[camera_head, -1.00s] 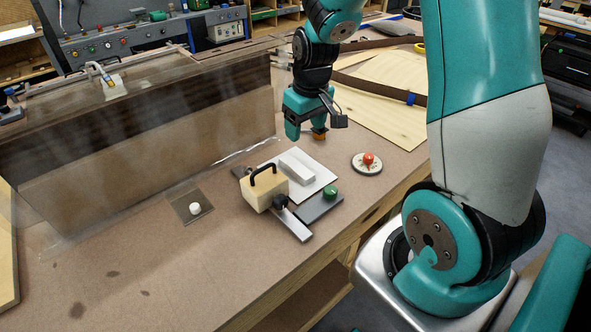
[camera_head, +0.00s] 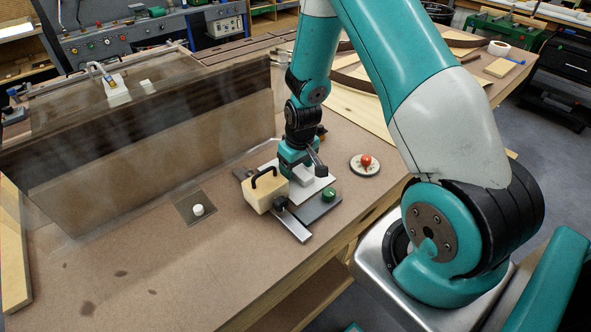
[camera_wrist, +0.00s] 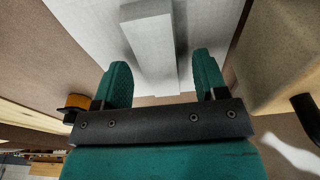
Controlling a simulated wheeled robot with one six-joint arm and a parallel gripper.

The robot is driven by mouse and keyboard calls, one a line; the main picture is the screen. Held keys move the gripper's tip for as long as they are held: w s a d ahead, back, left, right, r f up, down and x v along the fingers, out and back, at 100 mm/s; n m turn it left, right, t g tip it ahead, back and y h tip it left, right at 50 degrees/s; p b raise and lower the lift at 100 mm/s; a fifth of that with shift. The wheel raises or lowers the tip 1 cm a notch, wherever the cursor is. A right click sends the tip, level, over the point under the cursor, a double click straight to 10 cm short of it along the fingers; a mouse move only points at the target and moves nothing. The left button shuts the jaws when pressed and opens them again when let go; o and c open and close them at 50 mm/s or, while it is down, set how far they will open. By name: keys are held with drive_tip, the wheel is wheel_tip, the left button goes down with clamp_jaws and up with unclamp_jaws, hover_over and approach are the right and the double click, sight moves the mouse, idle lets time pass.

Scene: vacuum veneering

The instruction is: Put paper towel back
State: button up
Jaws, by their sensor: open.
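A white folded strip, which looks like the paper towel (camera_head: 303,179), lies on a flat white sheet (camera_head: 318,186) on the bench. My gripper (camera_head: 294,168) is low over the strip's far end and hides part of it. In the wrist view my gripper (camera_wrist: 163,72) is open, with one green finger on each side of the strip (camera_wrist: 152,40). There are gaps between the strip and both fingers. The white sheet (camera_wrist: 95,22) shows beneath. I cannot tell how far the fingertips are above the sheet.
A cream block with a black handle (camera_head: 262,193) stands close by; it shows at the wrist view's right (camera_wrist: 283,55). A grey plate with a green knob (camera_head: 328,194) and a round disc with a red knob (camera_head: 365,161) are nearby. The veneered panel (camera_head: 150,145) stands left.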

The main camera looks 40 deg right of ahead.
drive_tip(key=shift+f, duration=0.2)
drive_tip(key=c, duration=1.1)
drive_tip(key=shift+s+r, duration=0.1)
